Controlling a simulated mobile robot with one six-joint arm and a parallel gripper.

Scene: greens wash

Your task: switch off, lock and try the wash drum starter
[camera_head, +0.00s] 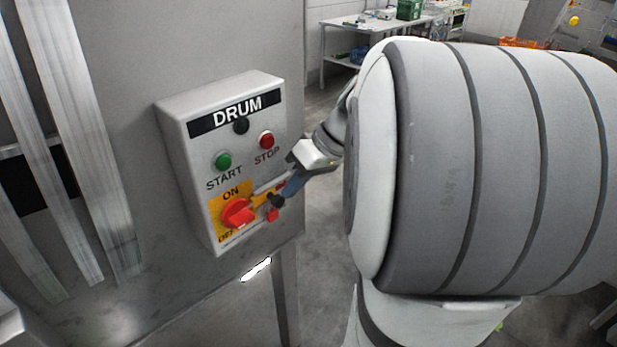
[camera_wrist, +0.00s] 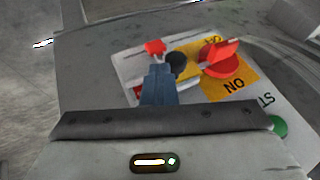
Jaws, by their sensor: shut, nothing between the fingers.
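The drum starter (camera_head: 176,125) is a pale box on a grey panel. Its red rotary switch (camera_head: 238,213) sits on a yellow plate marked ON and OFF; the wrist view also shows the switch (camera_wrist: 222,60). I cannot tell which mark the handle points to. The green START button (camera_head: 223,161) and red STOP button (camera_head: 267,140) are above it. My gripper (camera_head: 287,191) is shut and empty, right of the switch. In the wrist view its blue-grey fingers (camera_wrist: 160,78) are close to a black round part (camera_wrist: 177,62); contact is unclear. A small red piece (camera_wrist: 155,47) is beside that part.
A dark round lamp (camera_head: 241,126) is under the DRUM label. Pale vertical strips (camera_head: 65,130) hang at the left. A table (camera_head: 350,27) with a green crate (camera_head: 409,10) stands at the back. My arm covers much of the right side.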

